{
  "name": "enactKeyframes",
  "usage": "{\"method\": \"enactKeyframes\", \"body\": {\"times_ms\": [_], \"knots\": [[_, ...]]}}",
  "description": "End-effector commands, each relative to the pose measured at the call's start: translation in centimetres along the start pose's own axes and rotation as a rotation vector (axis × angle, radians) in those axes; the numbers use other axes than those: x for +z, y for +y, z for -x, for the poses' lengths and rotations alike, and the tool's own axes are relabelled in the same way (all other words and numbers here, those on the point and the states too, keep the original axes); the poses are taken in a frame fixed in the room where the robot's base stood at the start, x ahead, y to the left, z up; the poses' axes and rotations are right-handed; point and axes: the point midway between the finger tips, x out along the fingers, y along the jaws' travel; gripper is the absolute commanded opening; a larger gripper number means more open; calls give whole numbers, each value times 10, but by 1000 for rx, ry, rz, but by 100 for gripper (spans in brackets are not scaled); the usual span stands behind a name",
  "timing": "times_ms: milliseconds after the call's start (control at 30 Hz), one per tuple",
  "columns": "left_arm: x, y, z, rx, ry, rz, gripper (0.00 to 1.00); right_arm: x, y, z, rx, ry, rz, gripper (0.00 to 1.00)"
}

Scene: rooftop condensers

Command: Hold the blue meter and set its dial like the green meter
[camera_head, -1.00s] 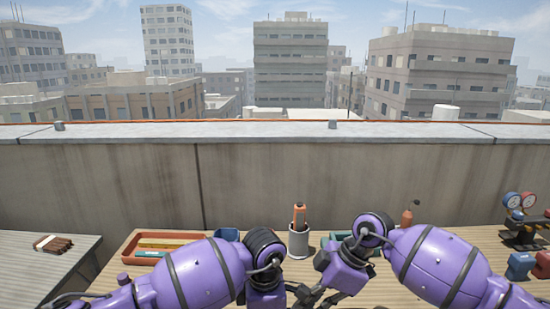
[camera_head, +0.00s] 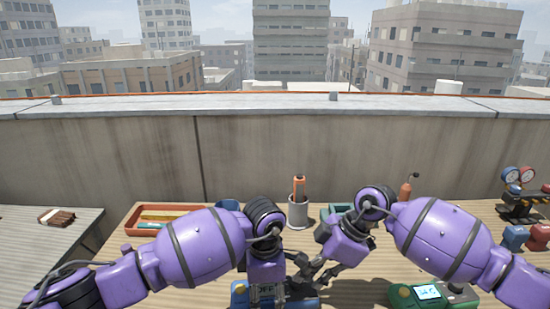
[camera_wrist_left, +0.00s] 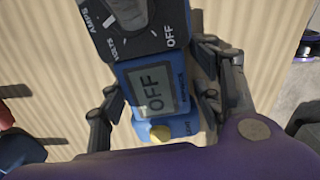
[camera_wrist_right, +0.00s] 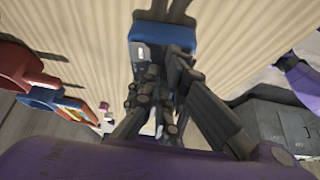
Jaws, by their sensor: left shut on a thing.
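The blue meter (camera_wrist_left: 155,82) is gripped by its sides in the left wrist view. Its screen reads OFF, with a yellow button below. Its dark dial face (camera_wrist_left: 150,25) carries AMPS, VOLTS and OFF labels; the grey knob is cut off by the frame edge. In the head view the blue meter (camera_head: 239,295) is mostly hidden by my left gripper (camera_head: 272,295). My right gripper (camera_head: 312,280) is just right of it, over the table; its finger gap is unclear. The green meter (camera_head: 428,294) lies at the front right with a lit screen, its reading too small to tell.
A grey cup (camera_head: 298,212) with an orange-handled tool stands behind my grippers. An orange tray (camera_head: 146,222) is at the back left. A gauge set (camera_head: 520,192) stands at the right. A concrete wall (camera_head: 100,160) runs behind the table.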

Motion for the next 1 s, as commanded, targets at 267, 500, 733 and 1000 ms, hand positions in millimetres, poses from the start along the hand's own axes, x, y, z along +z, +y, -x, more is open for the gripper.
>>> {"method": "enactKeyframes", "body": {"times_ms": [267, 500, 733, 1000], "knots": [[-2, 2, -1, 3, 5, 7, 16, -1, -8, -6, -13, 0, 1, 0], [-2, 2, -1, 4, 4, 7, 16, -1, -9, -7, -15, 0, 1, 0], [-2, 2, -1, 4, 3, 7, 16, 3, -11, -5, -17, -1, 0, 0], [-2, 2, -1, 4, 3, 5, 16, 4, -10, 3, -11, -1, 1, 0]]}}
